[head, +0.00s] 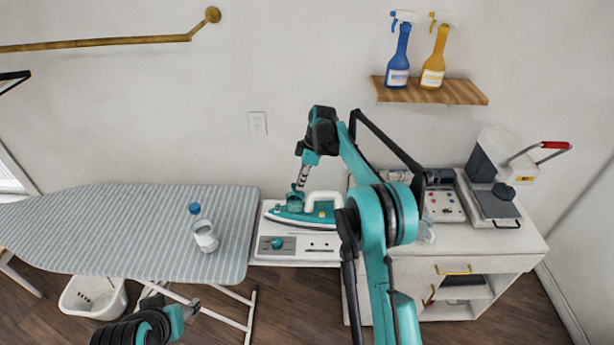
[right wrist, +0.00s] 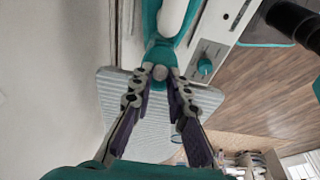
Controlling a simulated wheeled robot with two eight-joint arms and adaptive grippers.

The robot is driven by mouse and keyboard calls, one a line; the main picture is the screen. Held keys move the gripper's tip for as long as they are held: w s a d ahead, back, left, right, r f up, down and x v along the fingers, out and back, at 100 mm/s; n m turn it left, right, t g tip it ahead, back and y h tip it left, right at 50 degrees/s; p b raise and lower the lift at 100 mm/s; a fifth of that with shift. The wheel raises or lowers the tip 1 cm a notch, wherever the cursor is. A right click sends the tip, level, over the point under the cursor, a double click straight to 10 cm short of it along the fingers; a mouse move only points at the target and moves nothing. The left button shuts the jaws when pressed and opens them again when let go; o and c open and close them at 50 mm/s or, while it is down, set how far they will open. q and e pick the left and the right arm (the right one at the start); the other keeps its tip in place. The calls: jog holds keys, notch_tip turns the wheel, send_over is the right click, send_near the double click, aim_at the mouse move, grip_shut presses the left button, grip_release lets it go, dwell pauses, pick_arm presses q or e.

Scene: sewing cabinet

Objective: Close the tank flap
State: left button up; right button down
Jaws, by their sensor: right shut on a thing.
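The teal and white iron (head: 318,212) rests on its white station (head: 300,245) at the right end of the ironing board. My right gripper (head: 298,188) reaches down from above to the iron's front part. In the right wrist view its two fingers (right wrist: 160,75) close in at the teal tank flap (right wrist: 160,52). The flap shows small and teal in the head view (head: 294,201), standing up above the iron's body. The fingertips partly hide it, and its exact angle is hard to tell. My left gripper (head: 190,309) is low at the bottom left, too small to read.
A white cabinet (head: 470,255) with a heat press (head: 490,185) stands right. Two spray bottles stand on the wall shelf (head: 455,92). A white basket (head: 92,300) is on the floor.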

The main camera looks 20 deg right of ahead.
jog(key=h, duration=0.1)
jog(key=a+h+p, duration=0.1)
jog(key=a+g+h, duration=0.1)
jog(key=shift+w+a+f+h, duration=0.25)
jog(key=shift+w+f+h, duration=0.05)
jog(key=shift+w+a+f+g+h+p, duration=0.15)
jog(key=shift+a+f+g+h+p, duration=0.3)
jog(key=shift+h, duration=0.7)
jog(key=shift+w+a+f+g+h+p, duration=0.2)
jog(key=shift+a+f+h+p, duration=0.35)
jog(key=shift+h, duration=0.6)
jog(key=shift+a+f, duration=0.1)
jog(key=c, duration=1.4)
grip_release()
jog(key=shift+c, duration=0.2)
